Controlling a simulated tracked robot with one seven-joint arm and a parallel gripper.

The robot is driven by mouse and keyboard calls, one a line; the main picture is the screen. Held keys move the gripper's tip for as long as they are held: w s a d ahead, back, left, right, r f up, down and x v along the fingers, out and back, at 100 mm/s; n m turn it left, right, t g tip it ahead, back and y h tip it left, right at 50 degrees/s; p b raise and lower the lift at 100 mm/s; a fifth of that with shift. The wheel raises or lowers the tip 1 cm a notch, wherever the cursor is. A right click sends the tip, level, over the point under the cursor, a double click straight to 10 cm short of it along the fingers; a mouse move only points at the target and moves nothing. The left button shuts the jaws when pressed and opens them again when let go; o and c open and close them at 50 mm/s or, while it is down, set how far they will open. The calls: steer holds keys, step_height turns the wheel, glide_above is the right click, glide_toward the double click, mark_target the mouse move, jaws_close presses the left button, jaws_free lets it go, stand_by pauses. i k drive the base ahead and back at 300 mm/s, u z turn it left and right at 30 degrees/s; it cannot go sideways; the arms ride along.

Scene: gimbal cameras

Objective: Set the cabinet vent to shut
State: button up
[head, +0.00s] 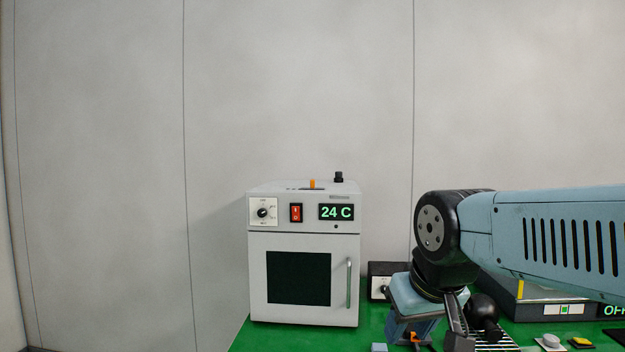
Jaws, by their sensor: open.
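The cabinet (257,280) is a white box with a dark window in its closed door, standing on the green bench left of my arm. On its top, an orange vent lever (312,183) stands up at a dark slot (295,189). The slot's markings are too small to read, so I cannot tell the vent setting. My gripper (440,342) is low at the bottom edge of the head view, right of the cabinet and apart from it. It is open, with its fingertips partly cut off by the frame.
The cabinet front has a dial (263,213), a red switch (296,213), a display (336,212) reading 24 C and a door handle (349,283). A black knob (339,177) stands at its top rear. A dark device (545,295) sits behind my arm. Space above the cabinet is clear.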

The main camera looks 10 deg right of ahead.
mark_target(312, 181)
steer(key=i, duration=0.95)
steer(key=u, duration=0.05)
